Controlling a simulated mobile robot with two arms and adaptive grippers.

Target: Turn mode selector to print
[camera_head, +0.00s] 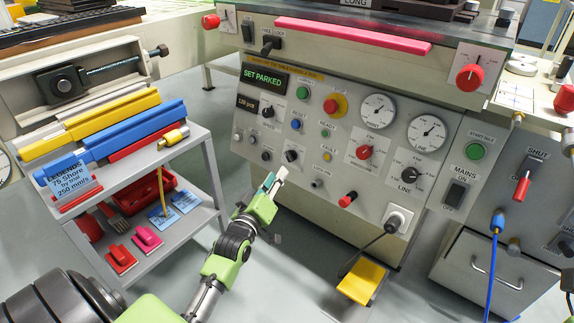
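The grey control panel (330,190) carries several knobs. The small labels are too blurred to tell which knob is the mode selector. My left gripper (276,177) reaches up from below and ends just below and left of the lower black knob in the picture. No contact with the knob shows. Its fingertips look close together, but whether they are shut is unclear. My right gripper is out of view.
Red knobs (365,152), gauges (378,110) and a red button (335,105) lie farther right on the panel. A grey cart (205,165) with coloured bars stands left. A yellow pedal (362,284) is below the panel. Open floor lies between cart and panel.

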